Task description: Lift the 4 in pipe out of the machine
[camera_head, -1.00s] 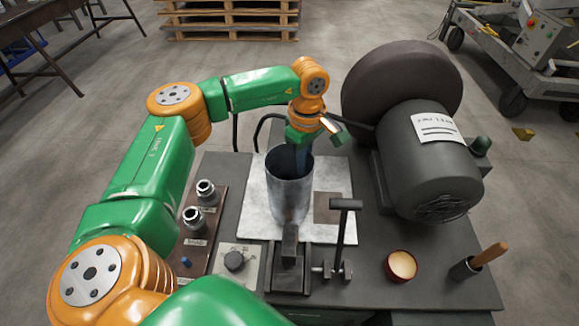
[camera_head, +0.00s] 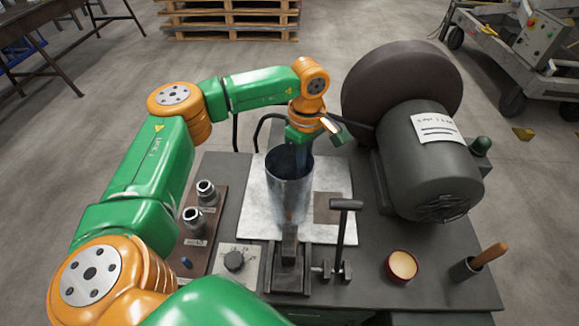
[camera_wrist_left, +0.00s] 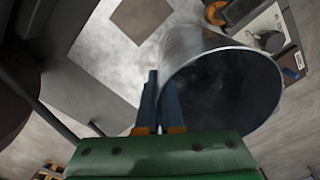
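The 4 in pipe (camera_head: 289,195) is a grey metal cylinder, open at the top. It stands upright above the pale metal plate of the machine (camera_head: 262,208), behind the clamp block; its lower end is partly hidden. My left gripper (camera_head: 301,155) reaches down at the pipe's far rim. In the left wrist view the two blue fingers (camera_wrist_left: 161,103) are close together with the pipe wall (camera_wrist_left: 195,48) between them, one finger outside and one inside the mouth. They look shut on the wall. My right gripper is not in view.
A dark motor (camera_head: 430,160) with a large wheel stands right of the pipe. An upright lever (camera_head: 343,235) and clamp block (camera_head: 290,265) are in front. Two metal fittings (camera_head: 198,205) are at left. A red cup (camera_head: 401,266) and a wooden-handled tool (camera_head: 488,255) stand at front right.

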